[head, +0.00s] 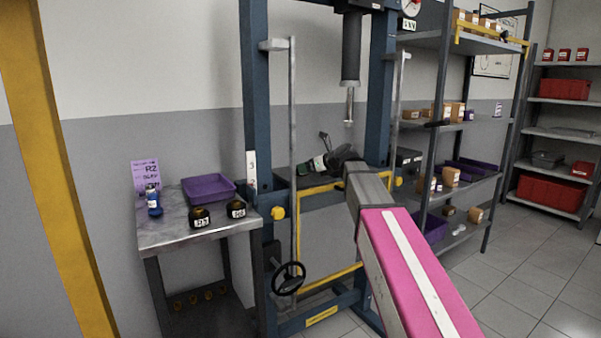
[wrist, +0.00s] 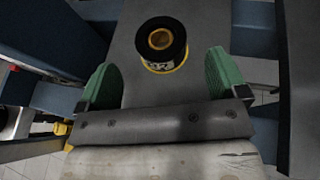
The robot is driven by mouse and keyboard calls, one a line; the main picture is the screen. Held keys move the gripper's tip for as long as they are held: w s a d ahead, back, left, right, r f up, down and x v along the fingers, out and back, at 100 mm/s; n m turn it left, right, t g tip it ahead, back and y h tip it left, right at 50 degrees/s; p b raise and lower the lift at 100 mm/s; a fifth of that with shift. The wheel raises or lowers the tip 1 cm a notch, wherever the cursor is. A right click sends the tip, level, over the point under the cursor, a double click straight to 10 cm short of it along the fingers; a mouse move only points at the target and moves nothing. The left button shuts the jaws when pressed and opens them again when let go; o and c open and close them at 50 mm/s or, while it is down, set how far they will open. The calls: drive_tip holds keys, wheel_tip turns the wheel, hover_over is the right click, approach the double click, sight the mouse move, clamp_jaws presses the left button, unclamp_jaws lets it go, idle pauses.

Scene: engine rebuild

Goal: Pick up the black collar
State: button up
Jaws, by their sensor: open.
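A black collar (wrist: 163,42) with a brass-coloured bore, a white label and a yellow lower rim stands upright on a grey plate in the wrist view. My gripper (wrist: 161,75) is open, with its green-padded fingers on either side of the space just short of the collar. Nothing is between the pads. In the head view my gripper (head: 318,163) is at the blue press frame, and the collar there is hard to make out. Two more black collars with white labels, a left one (head: 200,217) and a right one (head: 236,209), stand on the side table.
The metal side table (head: 180,240) also holds a purple tray (head: 208,187), a blue bottle (head: 153,203) and a purple sign (head: 146,174). The press ram (head: 351,50) hangs above my gripper. Press posts stand on both sides. Shelves (head: 465,125) with boxes are at right.

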drive_tip(key=x, duration=0.5)
drive_tip(key=shift+r, duration=0.1)
drive_tip(key=c, duration=1.3)
